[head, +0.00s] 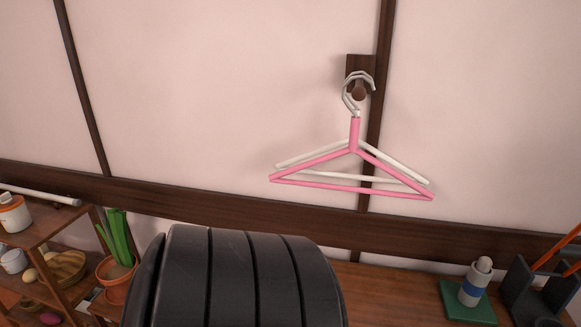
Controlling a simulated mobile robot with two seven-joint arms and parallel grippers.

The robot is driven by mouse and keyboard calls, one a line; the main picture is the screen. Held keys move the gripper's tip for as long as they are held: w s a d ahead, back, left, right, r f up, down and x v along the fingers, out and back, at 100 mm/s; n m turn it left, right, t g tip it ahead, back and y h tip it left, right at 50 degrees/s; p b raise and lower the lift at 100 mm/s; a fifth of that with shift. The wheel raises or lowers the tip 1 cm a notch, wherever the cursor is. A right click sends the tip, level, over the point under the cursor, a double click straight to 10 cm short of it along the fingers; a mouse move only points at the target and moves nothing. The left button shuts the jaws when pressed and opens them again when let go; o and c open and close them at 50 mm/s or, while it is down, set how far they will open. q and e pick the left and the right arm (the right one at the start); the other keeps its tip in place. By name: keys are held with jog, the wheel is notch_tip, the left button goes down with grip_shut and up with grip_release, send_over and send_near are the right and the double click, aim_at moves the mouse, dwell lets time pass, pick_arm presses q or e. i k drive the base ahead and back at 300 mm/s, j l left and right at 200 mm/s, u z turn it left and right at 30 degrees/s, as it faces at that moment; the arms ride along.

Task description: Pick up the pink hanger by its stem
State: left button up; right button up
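The pink hanger (355,133) hangs from a dark wooden peg (358,92) on the wall, right of the middle in the head view. Its pink stem stands upright above the two sloping arms, below a grey metal hook over the peg. A white hanger (404,170) hangs close behind it on the same peg, its arms showing past the pink ones. Neither gripper is in view, and nothing touches the hangers.
A large black ribbed shape, perhaps part of my arm, fills the bottom middle. A shelf (35,232) with pots and a potted green plant (118,240) stand at left. A bottle (474,284) on a green mat (455,304) is lower right. Space around the hangers looks clear.

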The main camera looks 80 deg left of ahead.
aim_at(426, 195)
jog(key=k+l+u, duration=0.1)
jog(key=u, duration=2.2)
jog(key=k+l, duration=0.05)
